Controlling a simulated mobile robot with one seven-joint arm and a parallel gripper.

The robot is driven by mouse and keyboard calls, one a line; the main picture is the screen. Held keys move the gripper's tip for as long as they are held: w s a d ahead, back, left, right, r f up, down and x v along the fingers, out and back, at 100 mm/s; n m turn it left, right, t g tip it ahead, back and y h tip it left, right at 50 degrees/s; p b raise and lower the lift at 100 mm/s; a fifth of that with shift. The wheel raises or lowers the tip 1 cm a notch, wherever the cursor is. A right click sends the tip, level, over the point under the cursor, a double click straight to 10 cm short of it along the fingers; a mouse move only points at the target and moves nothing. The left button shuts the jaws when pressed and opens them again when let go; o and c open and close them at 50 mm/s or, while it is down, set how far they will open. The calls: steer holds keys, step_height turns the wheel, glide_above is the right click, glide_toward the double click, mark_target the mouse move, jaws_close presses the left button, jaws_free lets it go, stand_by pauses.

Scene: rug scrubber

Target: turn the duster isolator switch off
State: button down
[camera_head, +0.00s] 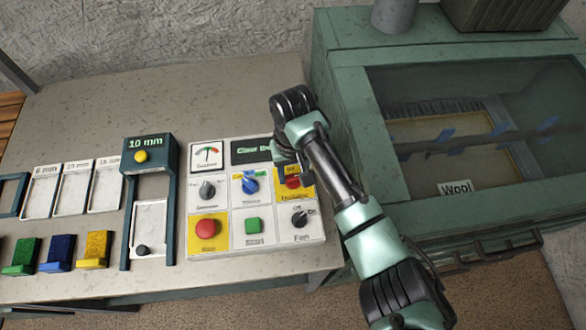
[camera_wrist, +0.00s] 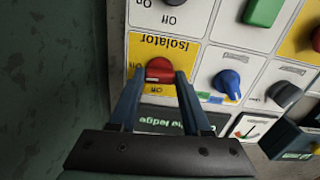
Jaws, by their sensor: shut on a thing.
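The isolator switch is a red rotary knob (camera_head: 292,182) on a yellow square at the right of the white control panel (camera_head: 240,240). In the wrist view the knob (camera_wrist: 159,69) sits below the upside-down word "Isolator". My gripper (camera_wrist: 161,78) is shut on the knob, with one blue finger on each side. A pale mark shows on the knob's near edge, but its setting is hard to read. In the head view my gripper (camera_head: 286,168) reaches over the panel's upper right and partly covers the yellow square.
Beside the isolator is a blue knob (camera_head: 249,183). Below are a green button (camera_head: 253,226) and the black Fan knob (camera_head: 299,219). A red button (camera_head: 207,228) is at lower left. The green glass-fronted cabinet (camera_head: 345,130) stands close on the right.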

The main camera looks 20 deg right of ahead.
mark_target(293, 176)
steer(key=n+p, duration=0.2)
steer(key=n, duration=0.1)
steer(key=shift+a+r+p, duration=0.1)
steer(key=shift+r+p, duration=0.05)
steer(key=shift+p, duration=0.15)
steer(key=n+p, duration=0.1)
steer(key=n, duration=0.4)
steer(key=shift+n+p, duration=0.3)
steer(key=shift+p, duration=0.05)
steer(key=n+p, duration=0.1)
steer(key=n, duration=0.3)
steer(key=shift+n, duration=0.3)
steer(key=shift+w+n+p, duration=0.1)
steer(key=shift+n+p, duration=0.35)
steer(key=shift+n, duration=1.55)
steer(key=shift+c, duration=1.8)
jaws_free()
step_height(293, 176, up, 13)
steer(key=b, duration=0.1)
steer(key=shift+b, duration=0.3)
